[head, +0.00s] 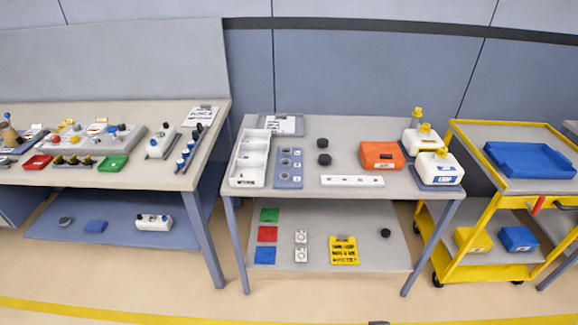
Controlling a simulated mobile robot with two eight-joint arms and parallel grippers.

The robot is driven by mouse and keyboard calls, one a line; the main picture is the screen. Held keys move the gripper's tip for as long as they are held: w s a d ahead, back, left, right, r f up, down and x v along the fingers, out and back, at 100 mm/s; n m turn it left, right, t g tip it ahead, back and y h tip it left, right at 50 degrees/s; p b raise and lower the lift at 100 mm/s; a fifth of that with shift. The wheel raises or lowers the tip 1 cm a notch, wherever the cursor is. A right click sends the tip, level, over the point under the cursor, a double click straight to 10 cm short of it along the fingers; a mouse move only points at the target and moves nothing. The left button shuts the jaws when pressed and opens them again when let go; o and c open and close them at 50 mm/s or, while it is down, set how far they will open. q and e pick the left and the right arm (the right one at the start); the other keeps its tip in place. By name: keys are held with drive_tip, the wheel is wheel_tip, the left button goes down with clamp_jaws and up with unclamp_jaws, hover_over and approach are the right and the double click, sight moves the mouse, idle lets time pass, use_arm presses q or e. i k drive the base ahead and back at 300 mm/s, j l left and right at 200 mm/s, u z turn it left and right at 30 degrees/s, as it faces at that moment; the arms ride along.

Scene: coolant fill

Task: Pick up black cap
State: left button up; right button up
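Two small round black caps lie on the grey middle table (345,200), a far one (323,143) and a nearer one (325,159), close together and apart. A third round black piece (385,233) lies on the lower shelf to the right; I cannot tell if it is the same kind of cap.
Left of the caps are a white divided tray (233,165) and a blue-grey holder (278,169). Right are an orange box (382,142) and white jugs with yellow caps (440,165). A white strip (352,181) lies in front. A yellow cart (470,240) stands right.

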sight(324, 160)
drive_tip(key=i+l+u, duration=0.15)
drive_tip(key=i+l, duration=0.15)
drive_tip(key=i, duration=0.3)
drive_tip(key=i+l+u, duration=0.1)
drive_tip(key=i+l, duration=0.3)
drive_tip(key=i, duration=0.15)
drive_tip(key=i+l+u, duration=0.15)
drive_tip(key=i+l, duration=0.3)
drive_tip(key=i, duration=0.1)
